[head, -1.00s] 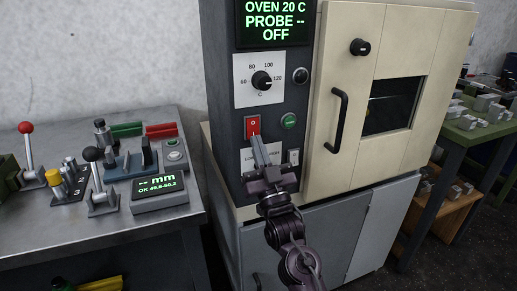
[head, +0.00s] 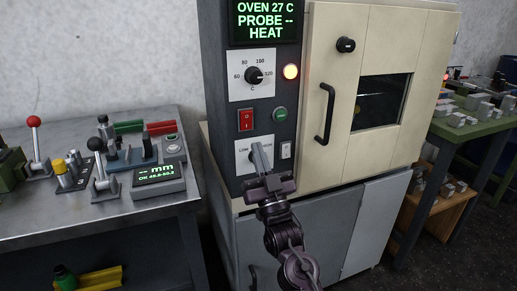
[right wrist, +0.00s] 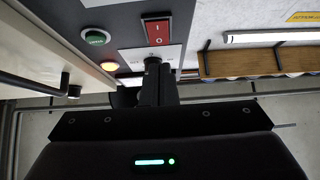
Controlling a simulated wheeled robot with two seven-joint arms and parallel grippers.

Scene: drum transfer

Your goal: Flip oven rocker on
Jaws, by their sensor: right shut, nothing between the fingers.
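The red oven rocker (head: 246,120) sits on the dark control panel, below the temperature dial (head: 254,76). It also shows in the right wrist view (right wrist: 156,30), with its I and O marks. The oven display (head: 265,20) reads OVEN 27 C, PROBE --, HEAT. A round lamp (head: 291,72) beside the dial glows orange. My right gripper (head: 259,150) is shut and empty, in front of the panel just below the rocker and apart from it in the picture. Its fingers cover part of a white label plate. My left gripper is out of view.
The green button (head: 280,115) and a small white switch (head: 286,150) are close to the right gripper. The oven door handle (head: 325,113) sticks out to the right. A steel bench (head: 60,228) with levers and a gauge display stands at left.

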